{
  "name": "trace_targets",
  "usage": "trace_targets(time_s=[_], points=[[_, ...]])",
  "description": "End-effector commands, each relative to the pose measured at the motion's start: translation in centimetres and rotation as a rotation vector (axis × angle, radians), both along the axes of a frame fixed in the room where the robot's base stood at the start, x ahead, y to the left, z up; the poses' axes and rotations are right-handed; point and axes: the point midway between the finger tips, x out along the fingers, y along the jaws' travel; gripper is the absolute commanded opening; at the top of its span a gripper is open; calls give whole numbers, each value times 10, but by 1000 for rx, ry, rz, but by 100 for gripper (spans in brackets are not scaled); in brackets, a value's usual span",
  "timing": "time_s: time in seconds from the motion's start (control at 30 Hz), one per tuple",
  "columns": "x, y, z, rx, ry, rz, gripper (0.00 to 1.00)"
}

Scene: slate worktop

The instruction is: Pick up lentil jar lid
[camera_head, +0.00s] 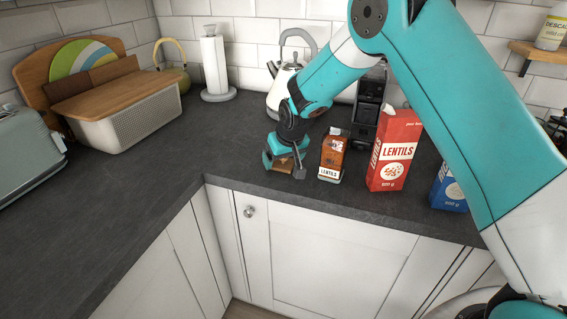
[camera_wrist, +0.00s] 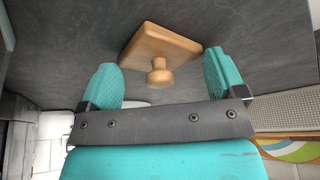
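The lid is a square wooden plate with a round knob (camera_wrist: 159,73). In the wrist view it lies on the dark worktop between my gripper's (camera_wrist: 161,68) two teal fingers, knob toward the camera. The fingers are apart, with gaps on both sides of the knob. In the head view my gripper (camera_head: 285,161) is low over the worktop, and the lid (camera_head: 284,163) is partly hidden by the fingers. The brown lentil jar (camera_head: 332,157), with a white "LENTILS" label, stands upright just right of my gripper.
A red lentils carton (camera_head: 394,152) and a blue packet (camera_head: 449,190) stand to the right. A dark machine (camera_head: 369,105) and a white kettle (camera_head: 282,88) stand behind. The worktop (camera_head: 165,170) is clear to the left, as far as the bread bin (camera_head: 125,120).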

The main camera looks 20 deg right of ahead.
Motion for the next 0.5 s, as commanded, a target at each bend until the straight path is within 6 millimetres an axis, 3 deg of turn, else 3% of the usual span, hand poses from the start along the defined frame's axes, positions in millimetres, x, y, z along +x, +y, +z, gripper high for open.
trace_targets(time_s=[0.37, 0.5], points=[[0, 0, 2, 0, -1, 0, 66], [0, 0, 11, 0, -2, 0, 66]])
